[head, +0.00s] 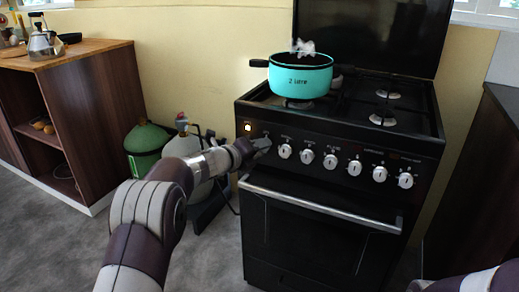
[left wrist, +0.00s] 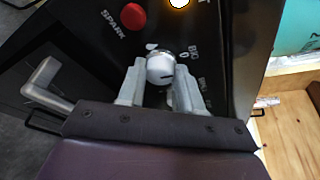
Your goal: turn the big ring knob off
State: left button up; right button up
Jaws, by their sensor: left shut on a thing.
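The big ring knob (left wrist: 160,68) is a white round knob with a dark pointer mark, on the black front panel in the left wrist view, beside lettering that starts with "BIG". My left gripper (left wrist: 160,88) has its two fingers on either side of this knob and is shut on it. In the head view my left gripper (head: 262,145) is at the left end of the knob row on the stove (head: 320,215) and hides that knob. My right gripper is out of view; only part of my right arm shows at the lower right.
A turquoise pot (head: 300,80) steams on the front left burner. An orange light (head: 248,127) glows on the panel, near a red spark button (left wrist: 134,16). Several other white knobs (head: 331,161) run to the right, above the oven handle (head: 320,205).

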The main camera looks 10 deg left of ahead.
pick_arm(q)
jog(key=o, duration=0.9)
jog(key=shift+w+a+r, duration=0.1)
jog(key=shift+a+r, duration=0.1)
jog(key=shift+a, duration=0.05)
jog(key=shift+o, duration=0.6)
jog(key=shift+f, duration=0.15)
jog(key=p+v, duration=0.2)
jog(key=v, duration=1)
jog(key=shift+s+a, duration=0.2)
jog(key=shift+s, duration=0.05)
